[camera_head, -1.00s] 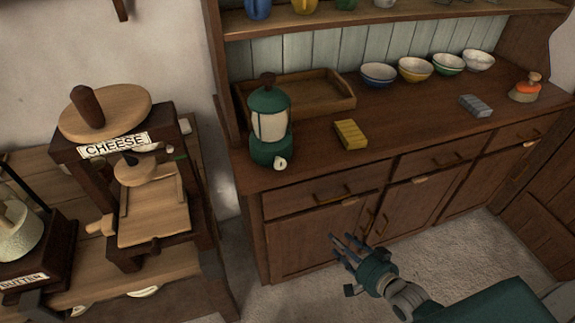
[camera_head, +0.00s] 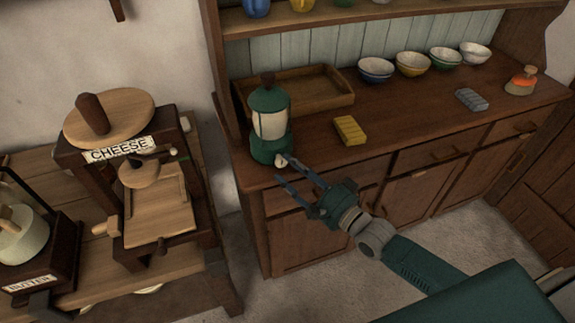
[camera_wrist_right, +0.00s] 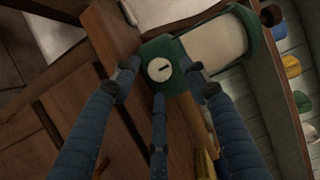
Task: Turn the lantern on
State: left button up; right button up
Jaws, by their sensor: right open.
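The lantern (camera_head: 269,118) is green with a pale glass middle and stands upright on the sideboard top, near its left front corner. Its round white knob (camera_head: 281,160) faces the front, low on the base. The right wrist view shows the lantern (camera_wrist_right: 215,45) tipped by the camera angle, and the knob (camera_wrist_right: 159,69) with a dark slot mark. My right gripper (camera_head: 284,170) is open, its fingertips at the knob. In the wrist view its fingers lie on both sides of the knob and below it; whether they touch it I cannot tell. My left gripper is not in view.
A wooden tray (camera_head: 322,103) lies behind the lantern. A yellow block (camera_head: 350,130) lies to its right, and several bowls stand farther right. A cheese press (camera_head: 150,205) stands on the left table. The sideboard's front edge runs under my right gripper.

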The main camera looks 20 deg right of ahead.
jog(key=shift+x, duration=0.95)
jog(key=shift+c, duration=0.6)
